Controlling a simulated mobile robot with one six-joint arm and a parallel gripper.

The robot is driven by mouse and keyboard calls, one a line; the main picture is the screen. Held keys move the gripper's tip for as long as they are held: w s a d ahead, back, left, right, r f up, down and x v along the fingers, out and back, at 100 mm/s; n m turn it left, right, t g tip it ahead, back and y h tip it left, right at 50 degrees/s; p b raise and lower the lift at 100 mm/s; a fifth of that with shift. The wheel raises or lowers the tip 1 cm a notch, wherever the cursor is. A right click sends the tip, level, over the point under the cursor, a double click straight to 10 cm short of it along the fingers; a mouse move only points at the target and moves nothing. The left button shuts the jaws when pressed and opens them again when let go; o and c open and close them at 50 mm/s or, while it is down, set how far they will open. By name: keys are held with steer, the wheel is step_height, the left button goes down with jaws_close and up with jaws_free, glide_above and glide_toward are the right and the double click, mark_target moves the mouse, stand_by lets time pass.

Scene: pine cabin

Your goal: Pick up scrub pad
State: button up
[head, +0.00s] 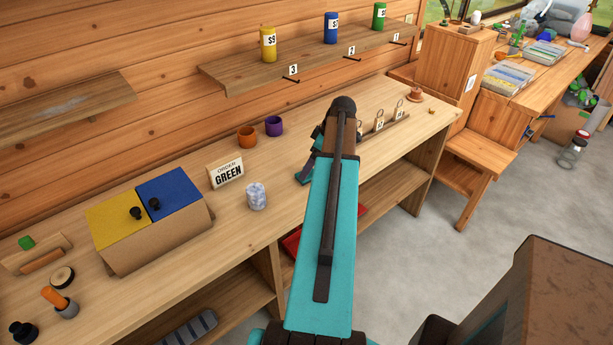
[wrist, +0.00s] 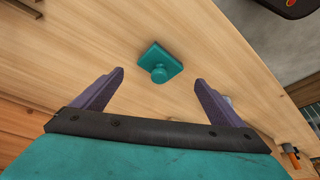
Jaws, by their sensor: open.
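A teal square pad with a round knob on top, which looks like the scrub pad (wrist: 162,60), lies on the wooden bench in the wrist view. My gripper (wrist: 159,78) is open and empty. Its two purple fingers point toward the pad, one on each side of the knob in the picture, and no contact shows. In the head view my arm hides most of the gripper, and a bit of teal beside the arm is too covered to identify surely.
The bench (head: 330,185) holds a speckled white-blue cup (head: 256,196), an "ORDER GREEN" sign (head: 226,172), an orange cup (head: 247,137), a purple cup (head: 273,126) and a box with yellow and blue lids (head: 160,250). A wall shelf (head: 300,65) carries tins above.

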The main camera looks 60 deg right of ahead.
steer(key=shift+p+x, duration=0.95)
steer(key=shift+x, duration=0.3)
steer(key=shift+p+x, duration=0.35)
steer(key=shift+x, duration=0.9)
steer(key=c, duration=1.1)
steer(key=shift+r, duration=0.2)
steer(key=shift+r+b, duration=1.1)
steer(key=shift+r, duration=0.35)
steer(key=s+d+b, duration=0.1)
steer(key=s+d, duration=0.1)
steer(key=s, duration=0.2)
steer(key=s+d+r+b, duration=0.1)
steer(key=s+d+b, duration=0.1)
steer(key=s, duration=0.3)
steer(key=s+d+b, duration=0.2)
steer(key=s+d, duration=0.1)
steer(key=s, duration=0.2)
steer(key=shift+s+d+r, duration=0.1)
steer(key=shift+s+r, duration=0.1)
steer(key=shift+r, duration=0.15)
